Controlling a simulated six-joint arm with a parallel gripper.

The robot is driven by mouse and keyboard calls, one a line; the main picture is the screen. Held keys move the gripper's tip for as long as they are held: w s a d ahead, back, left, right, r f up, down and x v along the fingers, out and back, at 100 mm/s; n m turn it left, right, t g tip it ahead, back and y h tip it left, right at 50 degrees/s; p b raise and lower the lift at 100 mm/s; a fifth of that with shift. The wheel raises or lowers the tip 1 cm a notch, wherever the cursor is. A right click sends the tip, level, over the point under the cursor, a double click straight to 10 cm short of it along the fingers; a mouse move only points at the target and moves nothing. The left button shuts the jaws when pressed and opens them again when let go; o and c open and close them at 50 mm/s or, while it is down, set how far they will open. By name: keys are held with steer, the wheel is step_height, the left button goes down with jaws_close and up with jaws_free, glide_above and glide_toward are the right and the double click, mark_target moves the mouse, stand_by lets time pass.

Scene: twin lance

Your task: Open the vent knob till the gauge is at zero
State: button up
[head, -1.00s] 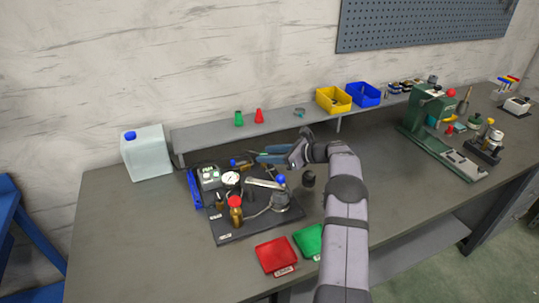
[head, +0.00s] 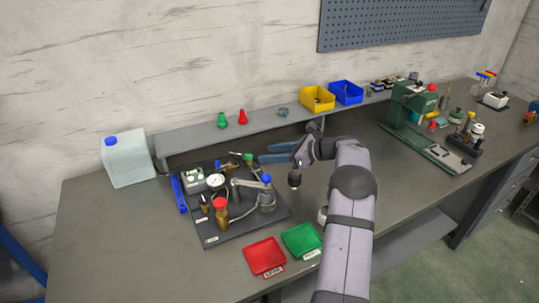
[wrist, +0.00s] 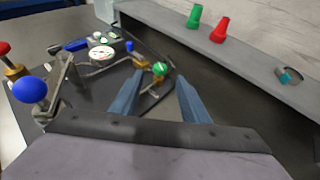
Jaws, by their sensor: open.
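The dial gauge (head: 215,181) with a white face stands on a dark board rig at the left; it also shows in the wrist view (wrist: 101,53), its reading too small to tell. A small green knob (head: 248,157) sits on a brass fitting at the rig's back right. In the wrist view the green knob (wrist: 160,68) appears between and just beyond my open fingertips, apart from them. My gripper (head: 262,153) is open and empty, its blue fingers pointing left toward that knob. A blue ball knob (head: 266,178) and a red cap (head: 220,203) are nearer. No vent label is legible.
A shelf (head: 260,132) with green and red cones (head: 243,117) runs behind the rig. Red (head: 265,258) and green (head: 301,240) trays lie in front. A white jug (head: 128,158) stands left. A green press (head: 410,105) stands right. The bench between is mostly clear.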

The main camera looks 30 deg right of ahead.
steer(key=shift+a+r, duration=0.1)
steer(key=shift+c, duration=0.2)
steer(key=w+a+r+n+g+p, duration=0.1)
steer(key=a+r+n+g+p, duration=0.3)
steer(key=a, duration=0.7)
steer(key=w+a+r+n+g+p, duration=0.25)
steer(key=a+r+p, duration=0.3)
steer(key=a, duration=0.55)
steer(key=d+f+n+h, duration=0.2)
steer(key=d+n+h, duration=0.2)
steer(key=d+n, duration=0.4)
steer(key=d+f+n+h+p, duration=0.1)
steer(key=d+f+n+h, duration=0.1)
steer(key=d+n+h, duration=0.3)
steer(key=d+n, duration=0.3)
steer(key=n, duration=0.4)
steer(key=shift+f, duration=0.25)
steer(key=shift+n, duration=0.25)
